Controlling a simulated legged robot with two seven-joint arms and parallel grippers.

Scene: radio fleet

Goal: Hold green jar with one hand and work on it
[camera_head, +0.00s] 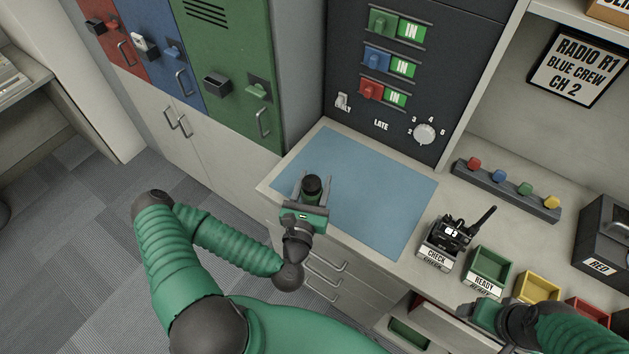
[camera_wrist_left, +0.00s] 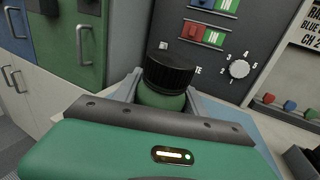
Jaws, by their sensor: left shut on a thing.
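The green jar (camera_head: 312,197) with a black ribbed cap (camera_head: 312,184) stands upright between the fingers of my left gripper (camera_head: 313,189), over the near left part of the blue mat (camera_head: 385,190). The left wrist view shows the cap (camera_wrist_left: 169,72) and a little of the green jar (camera_wrist_left: 162,98) below it, with a grey finger on each side. My left gripper is shut on the jar. The jar's base is hidden, so I cannot tell whether it touches the mat. My right gripper (camera_head: 484,313) is at the lower right, and its fingers do not show clearly.
A black radio (camera_head: 450,232) sits on the CHECK stand. A green READY tray (camera_head: 490,268), a yellow tray (camera_head: 538,288) and a red tray (camera_head: 588,310) line the counter's front. A dark panel (camera_head: 390,120) rises behind the mat. Most of the mat is bare.

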